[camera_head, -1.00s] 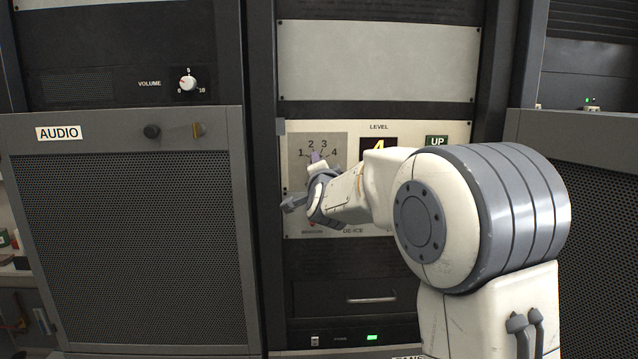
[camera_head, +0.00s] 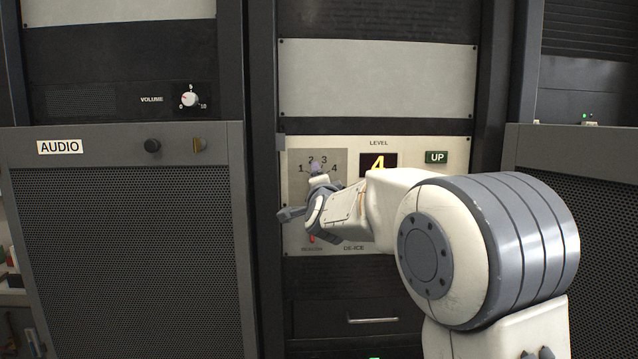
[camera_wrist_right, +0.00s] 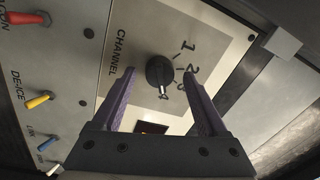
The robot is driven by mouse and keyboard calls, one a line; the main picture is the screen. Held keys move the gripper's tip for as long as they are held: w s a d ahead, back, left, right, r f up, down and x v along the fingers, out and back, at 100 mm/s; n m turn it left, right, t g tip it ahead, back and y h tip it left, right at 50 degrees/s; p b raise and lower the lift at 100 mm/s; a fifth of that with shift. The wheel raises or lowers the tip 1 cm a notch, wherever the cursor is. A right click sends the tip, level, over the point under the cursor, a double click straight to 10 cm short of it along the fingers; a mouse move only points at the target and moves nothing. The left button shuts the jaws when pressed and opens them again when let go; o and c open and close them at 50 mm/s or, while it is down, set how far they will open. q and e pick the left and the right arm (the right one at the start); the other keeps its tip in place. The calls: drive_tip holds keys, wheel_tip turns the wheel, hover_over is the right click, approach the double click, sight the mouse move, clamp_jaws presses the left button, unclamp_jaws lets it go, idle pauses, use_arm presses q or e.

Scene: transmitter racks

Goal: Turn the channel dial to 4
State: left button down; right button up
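The channel dial (camera_wrist_right: 159,72) is a round black knob with a white pointer mark, on a pale panel lettered CHANNEL. In the right wrist view its mark points down at the printed 4, with 1, 2 and 3 curving up the right side. My right gripper (camera_wrist_right: 159,74) is open, with its purple fingers to either side of the dial and a visible gap on both sides. In the head view my right gripper (camera_head: 318,170) is in front of the dial and hides it; the numbers 1 to 4 show around it. My left gripper is not in view.
A red switch (camera_wrist_right: 28,18), a yellow DE-ICE switch (camera_wrist_right: 39,99) and smaller switches sit beside the dial plate. A volume knob (camera_head: 190,99) is on the left rack.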

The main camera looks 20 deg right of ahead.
drive_tip(key=shift+s, duration=0.1)
drive_tip(key=b+v, duration=0.2)
drive_tip(key=v, duration=0.8)
drive_tip(key=shift+s, duration=0.15)
